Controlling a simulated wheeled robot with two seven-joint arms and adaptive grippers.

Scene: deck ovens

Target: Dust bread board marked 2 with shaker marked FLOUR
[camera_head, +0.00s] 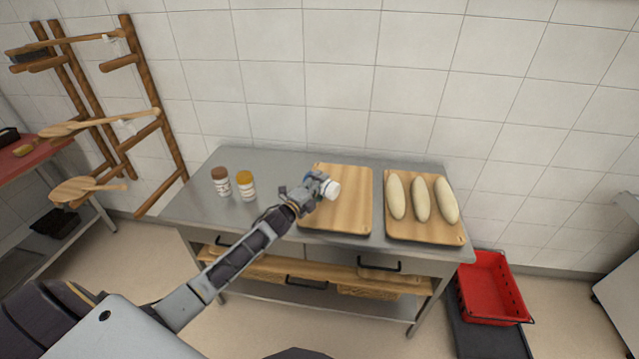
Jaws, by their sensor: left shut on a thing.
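My left gripper (314,186) is shut on a white-topped shaker (331,190), which looks tipped on its side above the left bread board. This bread board (350,215) is light wood and shows no loaves. A second bread board (428,233) to the right bears three pale dough loaves (420,200). I cannot read numbers on the boards. The held shaker's label is hidden by the gripper or too small to read. My right gripper is not in view.
A brown-capped shaker (221,182) and a yellow-capped shaker (246,186) stand upright at the left of the steel table (200,211). A tiled wall is behind. A red crate (490,287) stands at the right, and a wooden peel rack (150,95) at the left.

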